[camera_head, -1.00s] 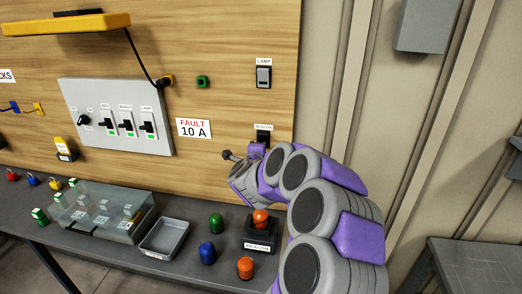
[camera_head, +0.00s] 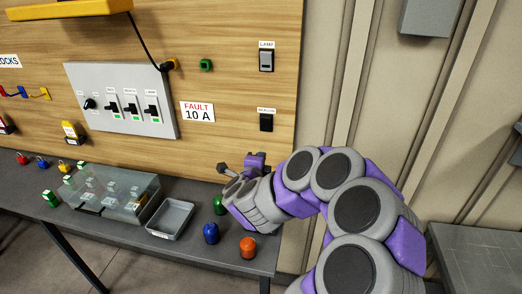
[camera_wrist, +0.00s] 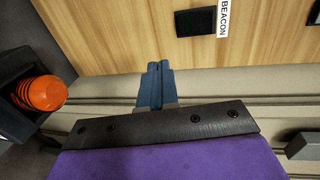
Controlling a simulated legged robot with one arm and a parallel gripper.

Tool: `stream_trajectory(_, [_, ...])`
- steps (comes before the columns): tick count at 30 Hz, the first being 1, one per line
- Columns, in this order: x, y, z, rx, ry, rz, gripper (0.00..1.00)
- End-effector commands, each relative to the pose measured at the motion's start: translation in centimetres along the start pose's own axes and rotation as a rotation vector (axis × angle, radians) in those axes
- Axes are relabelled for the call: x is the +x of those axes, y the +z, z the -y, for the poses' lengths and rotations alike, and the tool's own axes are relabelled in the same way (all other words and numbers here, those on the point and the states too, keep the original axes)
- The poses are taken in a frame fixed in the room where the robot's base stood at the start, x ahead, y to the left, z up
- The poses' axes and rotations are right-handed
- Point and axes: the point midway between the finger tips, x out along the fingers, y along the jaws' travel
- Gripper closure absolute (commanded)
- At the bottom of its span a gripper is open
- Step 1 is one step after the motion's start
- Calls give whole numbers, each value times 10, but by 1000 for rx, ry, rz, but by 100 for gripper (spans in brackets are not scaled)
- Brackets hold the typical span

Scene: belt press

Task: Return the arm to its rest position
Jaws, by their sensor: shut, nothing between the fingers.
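My gripper (camera_head: 226,169) is in front of the wooden panel, below and left of the BEACON switch (camera_head: 266,122) and over the back of the bench. In the wrist view its fingers (camera_wrist: 157,68) are together with nothing between them. The black BEACON switch (camera_wrist: 196,22) is ahead, apart from the fingertips. My arm is bent and reaches in from the lower right.
Green (camera_head: 219,205), blue (camera_head: 211,233) and orange (camera_head: 248,247) pieces stand on the bench near my arm. A grey tray (camera_head: 171,219) and a clear-covered box (camera_head: 112,193) are further left. A grey table (camera_head: 485,262) is at right. The panel has a LAMP switch (camera_head: 266,60).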

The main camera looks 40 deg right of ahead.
Motion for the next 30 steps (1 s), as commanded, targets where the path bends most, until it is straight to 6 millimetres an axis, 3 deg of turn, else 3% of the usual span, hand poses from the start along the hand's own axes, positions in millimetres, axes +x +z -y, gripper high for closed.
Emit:
stream_trajectory(6, [-17, 7, -3, -5, -4, 5, 100])
stream_trajectory(18, [-8, -2, -4, 2, 1, 3, 100])
stream_trajectory(24, [-12, 3, -3, -3, 1, 9, 100])
stream_trajectory(26, [-16, 10, -2, -14, 2, 32, 100])
stream_trajectory(30, [-37, 52, 5, -87, 23, 185, 100])
